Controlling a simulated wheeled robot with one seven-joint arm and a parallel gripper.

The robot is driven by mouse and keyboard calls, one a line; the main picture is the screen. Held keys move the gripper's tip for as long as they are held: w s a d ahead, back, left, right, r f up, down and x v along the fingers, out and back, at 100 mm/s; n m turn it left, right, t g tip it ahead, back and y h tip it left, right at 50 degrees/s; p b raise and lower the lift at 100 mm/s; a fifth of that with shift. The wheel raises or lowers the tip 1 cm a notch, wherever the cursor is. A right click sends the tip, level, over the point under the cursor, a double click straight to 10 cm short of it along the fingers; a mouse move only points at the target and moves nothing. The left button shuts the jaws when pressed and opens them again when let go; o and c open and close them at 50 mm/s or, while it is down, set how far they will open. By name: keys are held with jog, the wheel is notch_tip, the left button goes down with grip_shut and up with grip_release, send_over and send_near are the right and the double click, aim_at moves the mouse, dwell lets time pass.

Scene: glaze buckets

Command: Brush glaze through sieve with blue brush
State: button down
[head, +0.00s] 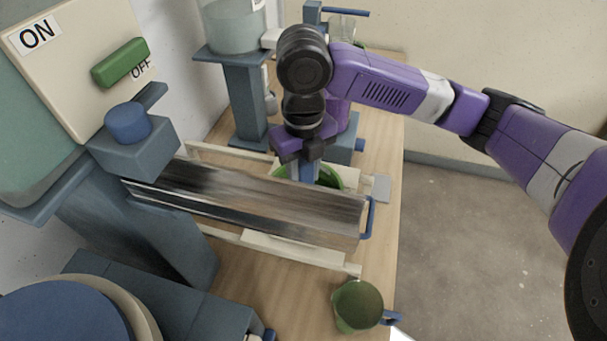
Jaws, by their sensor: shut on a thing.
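My gripper (303,150) is near the middle of the head view, pointing down and shut on the blue brush (302,171). Only the upper part of the brush shows, as a blue block below the jaws. Behind the metal trough, a green round rim (330,178) shows under the brush; it looks like a bucket or the sieve on it. The brush's lower end is hidden by the trough, so I cannot tell whether it touches a mesh. No glaze is clearly visible.
A long metal trough (250,200) lies across the wooden table (384,150) in front of the gripper. Blue-grey machines, one with an ON/OFF panel (70,50), stand at left. A grey stand (245,95) is behind. Floor is clear at right.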

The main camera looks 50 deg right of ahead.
aim_at(303, 159)
notch_tip(303, 159, up, 6)
jog(key=p, duration=0.3)
jog(key=shift+a+f, duration=0.1)
jog(key=shift+f, duration=0.05)
dwell(0.6)
